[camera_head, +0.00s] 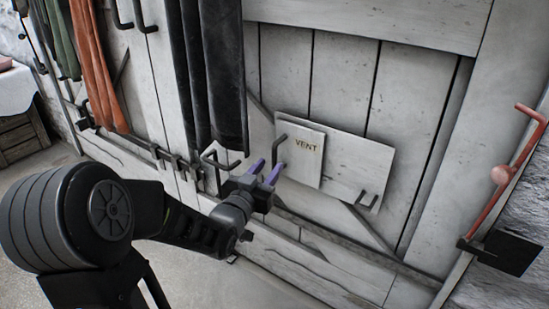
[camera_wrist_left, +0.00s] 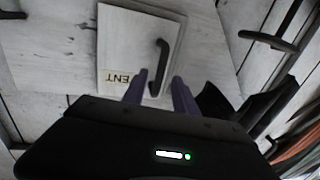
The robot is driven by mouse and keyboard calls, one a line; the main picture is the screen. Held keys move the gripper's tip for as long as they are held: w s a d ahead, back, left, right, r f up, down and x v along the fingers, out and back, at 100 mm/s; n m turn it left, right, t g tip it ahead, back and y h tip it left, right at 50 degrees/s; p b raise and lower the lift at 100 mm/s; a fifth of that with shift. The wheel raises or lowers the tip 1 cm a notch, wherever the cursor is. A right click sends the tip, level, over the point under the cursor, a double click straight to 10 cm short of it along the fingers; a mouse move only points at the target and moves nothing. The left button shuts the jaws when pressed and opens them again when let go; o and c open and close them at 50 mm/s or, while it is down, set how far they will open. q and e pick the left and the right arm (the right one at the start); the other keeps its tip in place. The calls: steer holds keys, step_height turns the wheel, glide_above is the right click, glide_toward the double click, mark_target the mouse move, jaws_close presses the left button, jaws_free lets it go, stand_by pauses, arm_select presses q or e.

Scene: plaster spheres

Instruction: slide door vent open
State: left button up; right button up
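The vent (camera_head: 305,158) is a white square panel marked VENT, set on a wider white backing plate (camera_head: 352,170) low on the plank door (camera_head: 340,85). A dark bar handle (camera_head: 280,148) stands at the panel's left side. My left gripper (camera_head: 270,171), with purple fingers, is open in front of this handle. In the left wrist view the vent (camera_wrist_left: 124,42) appears upside down, and the handle (camera_wrist_left: 163,58) runs down into the gap between the open fingers (camera_wrist_left: 159,84). I cannot tell whether the fingers touch it. My right gripper is not in view.
Another dark handle (camera_head: 217,160) is left of my gripper. Dark cloths (camera_head: 212,75) and an orange cloth (camera_head: 98,70) hang at left. A red lever (camera_head: 505,175) is at far right.

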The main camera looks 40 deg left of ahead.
mark_target(273, 161)
arm_select(q)
steer(key=b+x, duration=0.1)
steer(key=x, duration=0.3)
steer(key=shift+f, duration=0.15)
steer(key=shift+w, duration=0.3)
steer(key=shift+c, duration=0.3)
jaws_close()
stand_by(0.7)
